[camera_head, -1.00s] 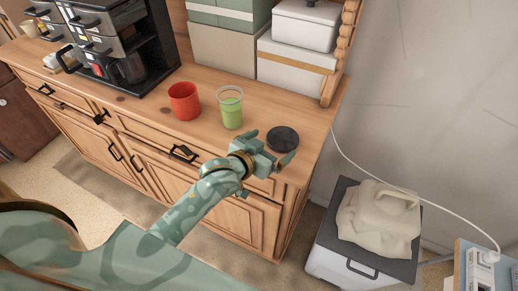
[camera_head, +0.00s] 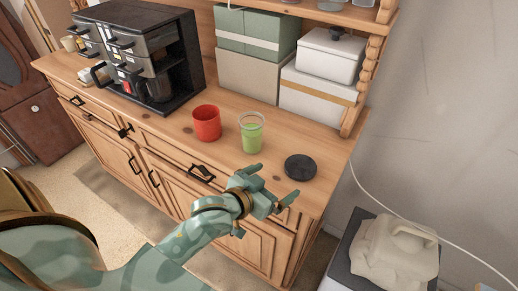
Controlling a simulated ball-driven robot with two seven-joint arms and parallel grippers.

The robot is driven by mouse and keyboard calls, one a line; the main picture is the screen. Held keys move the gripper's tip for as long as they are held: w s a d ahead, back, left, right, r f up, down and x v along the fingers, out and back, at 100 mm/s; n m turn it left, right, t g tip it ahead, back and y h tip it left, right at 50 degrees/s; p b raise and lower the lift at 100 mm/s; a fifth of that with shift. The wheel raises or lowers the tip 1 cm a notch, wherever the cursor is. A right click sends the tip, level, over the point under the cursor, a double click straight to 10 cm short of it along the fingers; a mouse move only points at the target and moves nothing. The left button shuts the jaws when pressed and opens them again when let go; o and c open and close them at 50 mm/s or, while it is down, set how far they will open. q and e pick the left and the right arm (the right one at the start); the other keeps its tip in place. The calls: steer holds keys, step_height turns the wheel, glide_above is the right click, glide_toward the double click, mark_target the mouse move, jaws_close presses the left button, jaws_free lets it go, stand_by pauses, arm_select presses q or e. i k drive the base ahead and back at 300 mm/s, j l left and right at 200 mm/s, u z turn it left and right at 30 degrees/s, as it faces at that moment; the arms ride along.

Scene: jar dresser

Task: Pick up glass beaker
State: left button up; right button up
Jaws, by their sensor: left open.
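The glass beaker (camera_head: 251,133) stands upright on the wooden dresser top. It is clear with a pale rim and holds something green. My left gripper (camera_head: 271,186) is open and empty. In the picture it is just below and right of the beaker, near the dresser's front edge, and apart from it. My right gripper is not in view.
A red cup (camera_head: 206,123) stands left of the beaker, and a black round lid (camera_head: 300,167) lies to its right. A black coffee machine (camera_head: 150,55) and stacked boxes (camera_head: 248,77) stand behind. The dresser top (camera_head: 225,160) is clear in front of the cup.

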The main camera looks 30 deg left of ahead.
mark_target(251, 124)
steer(key=u, duration=1.45)
